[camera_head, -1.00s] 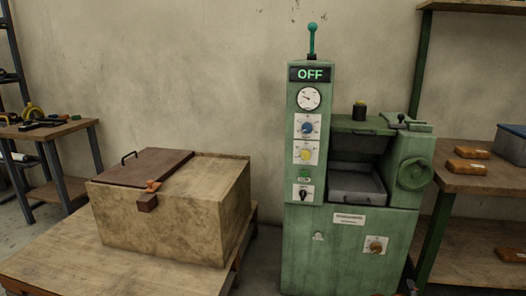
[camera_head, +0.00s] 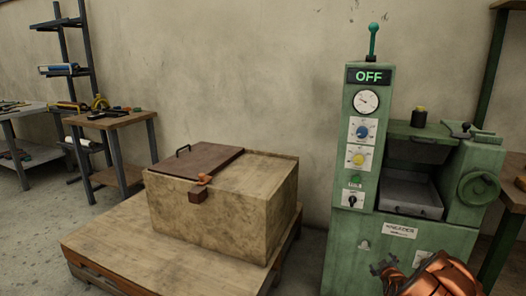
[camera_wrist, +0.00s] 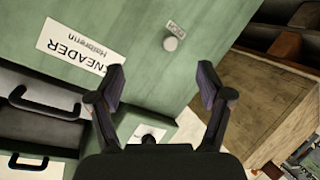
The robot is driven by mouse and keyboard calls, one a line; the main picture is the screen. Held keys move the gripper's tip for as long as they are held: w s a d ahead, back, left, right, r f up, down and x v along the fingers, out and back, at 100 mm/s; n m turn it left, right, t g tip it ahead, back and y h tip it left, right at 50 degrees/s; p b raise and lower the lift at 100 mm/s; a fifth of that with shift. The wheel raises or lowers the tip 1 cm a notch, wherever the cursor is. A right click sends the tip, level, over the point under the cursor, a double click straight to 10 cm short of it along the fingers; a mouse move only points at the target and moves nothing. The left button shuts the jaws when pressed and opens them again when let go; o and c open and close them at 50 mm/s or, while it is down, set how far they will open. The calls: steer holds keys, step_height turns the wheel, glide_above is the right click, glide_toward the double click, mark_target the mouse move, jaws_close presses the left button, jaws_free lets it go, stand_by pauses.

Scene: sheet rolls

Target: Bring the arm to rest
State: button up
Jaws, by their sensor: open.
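My gripper (camera_wrist: 160,85) is open in the wrist view, its two fingers apart with nothing between them. Behind the fingers is the green front of the kneader machine, with its name label (camera_wrist: 75,50) and a round knob (camera_wrist: 171,43). In the head view my gripper (camera_head: 383,268) shows at the lower right, in front of the green machine (camera_head: 345,240), beside my orange arm link. Whether it touches the machine cannot be told.
The machine's display (camera_head: 369,76) reads OFF. A wooden box (camera_head: 215,215) with a brown lid (camera_head: 195,160) sits on a low wooden platform (camera_head: 120,250) to the left. A small table (camera_head: 110,122) with tools and a shelf rack (camera_head: 70,71) stand farther left.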

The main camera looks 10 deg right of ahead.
steer(key=w+a+r+g+y, duration=0.15)
steer(key=a+r, duration=0.25)
steer(key=a, duration=0.4)
steer(key=w+a+r+y, duration=0.2)
steer(key=a+r+y, duration=0.15)
steer(key=a, duration=0.55)
steer(key=s+a+r+g+y, duration=0.1)
steer(key=s+a+r+g, duration=0.1)
steer(key=s+a+r, duration=0.45)
steer(key=s+a+r+g+y, duration=0.1)
steer(key=s+a+g, duration=0.15)
steer(key=a, duration=0.65)
steer(key=s+a+r+m+g+h, duration=0.1)
steer(key=s+a+r+g, duration=0.2)
steer(key=s, duration=1.1)
steer(key=s+a+r+m+g, duration=0.1)
steer(key=s+a+r+g, duration=0.2)
steer(key=s, duration=1.1)
steer(key=s+a+r+m+g+h, duration=0.1)
steer(key=s+a+r+g, duration=0.2)
steer(key=s, duration=1.2)
steer(key=s+p+v, duration=0.2)
steer(key=p+v, duration=1)
steer(key=s+r+p+v, duration=0.1)
steer(key=s+p+v, duration=0.2)
steer(key=p+v, duration=1)
steer(key=shift+s+a+t, duration=0.25)
steer(key=shift+s+t, duration=0.05)
steer(key=shift+s, duration=0.2)
steer(key=shift+r, duration=0.1)
